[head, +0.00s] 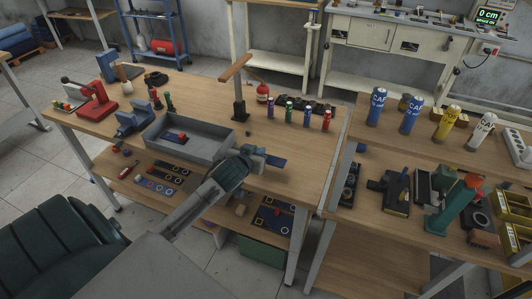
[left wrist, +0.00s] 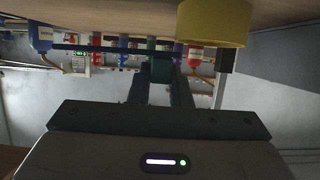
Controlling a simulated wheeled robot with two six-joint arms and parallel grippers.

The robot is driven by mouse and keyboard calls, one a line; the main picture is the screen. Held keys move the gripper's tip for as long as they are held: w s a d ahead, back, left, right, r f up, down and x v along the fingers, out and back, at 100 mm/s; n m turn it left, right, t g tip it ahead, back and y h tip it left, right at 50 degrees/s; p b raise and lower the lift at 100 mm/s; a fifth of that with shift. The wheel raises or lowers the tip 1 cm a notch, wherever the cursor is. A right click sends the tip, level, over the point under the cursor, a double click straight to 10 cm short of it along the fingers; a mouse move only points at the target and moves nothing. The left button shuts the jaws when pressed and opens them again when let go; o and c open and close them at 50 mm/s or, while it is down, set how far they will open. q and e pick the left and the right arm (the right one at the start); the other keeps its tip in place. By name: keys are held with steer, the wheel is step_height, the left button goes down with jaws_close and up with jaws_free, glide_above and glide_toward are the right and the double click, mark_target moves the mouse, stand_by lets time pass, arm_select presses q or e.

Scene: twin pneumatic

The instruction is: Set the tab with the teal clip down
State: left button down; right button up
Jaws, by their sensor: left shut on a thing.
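My left gripper (head: 258,154) is over the right part of the wooden table, just right of the grey tray. It is shut on the tab with the teal clip. The tab (head: 276,163) is a flat blue plate sticking out right of the fingers in the head view. In the left wrist view the tab (left wrist: 105,49) is a thin dark bar seen edge-on, and the teal clip (left wrist: 161,70) sits between the fingers (left wrist: 162,88). The tabletop is close to it; I cannot tell whether they touch. My right gripper is not in view.
The grey tray (head: 216,153) holds a blue and red piece (head: 175,137). Small coloured bottles (head: 290,112) and a wooden-armed post (head: 239,95) stand behind. A yellow round thing (left wrist: 213,22) is near the gripper in the wrist view. The table's right front is clear.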

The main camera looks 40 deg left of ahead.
arm_select(q)
steer(key=w, duration=0.2)
steer(key=w+d, duration=0.1)
steer(key=shift+w+f, duration=0.15)
steer(key=shift+w, duration=0.25)
steer(key=shift+f+p, duration=0.65)
steer(key=shift+f, duration=1.15)
steer(key=shift+f, duration=0.1)
steer(key=c, duration=1.6)
jaws_free()
